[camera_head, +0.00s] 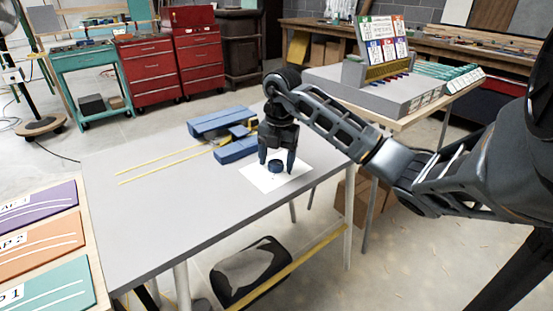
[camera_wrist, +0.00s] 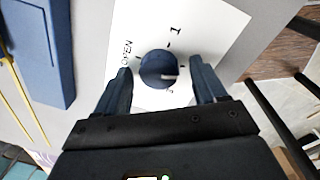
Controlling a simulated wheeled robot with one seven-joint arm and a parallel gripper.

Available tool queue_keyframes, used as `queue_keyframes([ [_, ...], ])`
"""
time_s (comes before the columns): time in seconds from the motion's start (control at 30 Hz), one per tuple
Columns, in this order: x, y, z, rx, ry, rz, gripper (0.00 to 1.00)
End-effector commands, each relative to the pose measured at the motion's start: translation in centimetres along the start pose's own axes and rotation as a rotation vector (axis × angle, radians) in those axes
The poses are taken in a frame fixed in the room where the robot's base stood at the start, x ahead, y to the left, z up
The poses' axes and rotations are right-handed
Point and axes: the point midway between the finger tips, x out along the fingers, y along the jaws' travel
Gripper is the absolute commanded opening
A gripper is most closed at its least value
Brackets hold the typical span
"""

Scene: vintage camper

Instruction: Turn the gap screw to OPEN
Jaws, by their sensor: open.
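The gap screw is a round dark blue knob (camera_head: 275,166) on a white plate (camera_head: 253,175) lying on the grey table. My gripper (camera_head: 277,157) points down just over the knob. In the wrist view my gripper (camera_wrist: 163,80) is open, with one finger on each side of the knob. I cannot tell whether either finger touches it.
A blue vise-like block (camera_head: 225,130) with two yellow rods (camera_head: 160,165) lies left of the plate on the table (camera_head: 190,205). Coloured panels (camera_head: 40,240) stand at the left edge. A grey bench unit (camera_head: 385,95) stands behind my arm. The table's front area is clear.

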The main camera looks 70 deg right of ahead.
Motion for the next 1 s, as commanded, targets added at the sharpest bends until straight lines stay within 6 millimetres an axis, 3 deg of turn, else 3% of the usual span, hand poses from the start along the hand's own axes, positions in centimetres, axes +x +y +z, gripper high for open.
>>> queue_keyframes([
  [0.07,-0.01,0.00,0.00,0.000,0.000,0.000,0.71],
  [0.67,-0.05,0.01,0.00,0.000,0.000,0.000,0.15],
  [1.0,0.07,-0.02,0.10,-0.054,0.001,0.000,0.15],
])
